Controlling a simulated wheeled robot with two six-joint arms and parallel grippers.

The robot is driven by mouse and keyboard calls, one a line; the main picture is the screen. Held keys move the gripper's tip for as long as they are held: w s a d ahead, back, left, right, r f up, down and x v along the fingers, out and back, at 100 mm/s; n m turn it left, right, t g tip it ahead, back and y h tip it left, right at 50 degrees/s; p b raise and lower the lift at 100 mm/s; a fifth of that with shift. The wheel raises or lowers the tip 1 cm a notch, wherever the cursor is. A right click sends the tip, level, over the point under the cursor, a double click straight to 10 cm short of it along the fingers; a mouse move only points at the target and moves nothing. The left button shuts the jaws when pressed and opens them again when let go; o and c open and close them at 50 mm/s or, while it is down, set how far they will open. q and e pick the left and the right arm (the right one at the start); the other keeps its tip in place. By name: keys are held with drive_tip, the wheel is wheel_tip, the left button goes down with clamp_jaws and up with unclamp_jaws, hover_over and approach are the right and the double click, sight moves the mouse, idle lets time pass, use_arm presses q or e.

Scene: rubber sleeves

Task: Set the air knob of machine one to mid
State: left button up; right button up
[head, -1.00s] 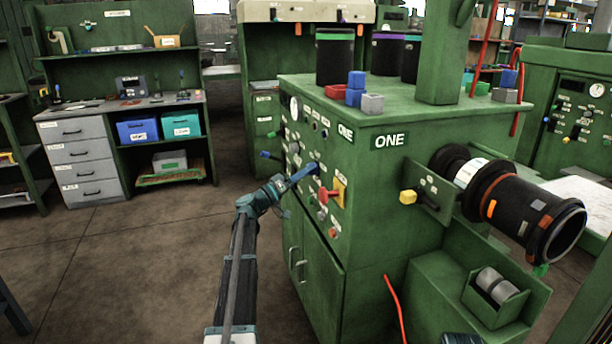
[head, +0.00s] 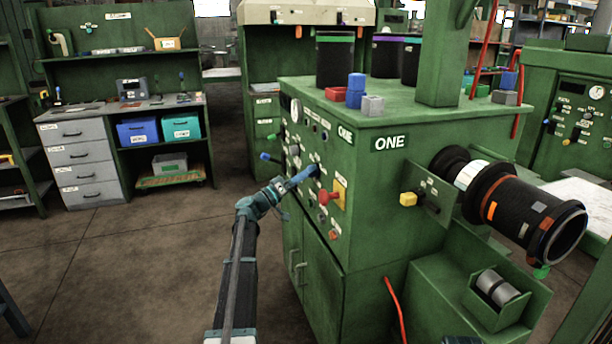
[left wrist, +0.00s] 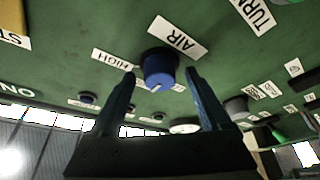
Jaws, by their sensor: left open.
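Machine one (head: 385,190) is a green cabinet marked ONE, with a panel of knobs on its left face. The air knob (left wrist: 160,67) is blue and round, below the AIR label (left wrist: 178,37) in the left wrist view. A pale mark shows near its lower edge. A HIGH label (left wrist: 112,60) is to its left; another label beside it is partly hidden. My left gripper (head: 303,177) is at the panel in the head view. In the left wrist view its two fingers (left wrist: 160,80) are apart, one on each side of the knob, with visible gaps.
A red knob on a yellow plate (head: 339,194) sits right of my left gripper on the panel. Blue and grey blocks (head: 372,105) and black bins (head: 335,60) stand on top. A workbench (head: 120,115) is at the back left. The floor to the left is clear.

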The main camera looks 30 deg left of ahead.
use_arm(q)
drive_tip(key=b+v, duration=0.4)
drive_tip(key=v, duration=0.9)
drive_tip(key=shift+s+f, duration=0.15)
drive_tip(key=shift+s, duration=0.2)
drive_tip(key=shift+s+a, duration=0.1)
drive_tip(key=shift+a, duration=0.05)
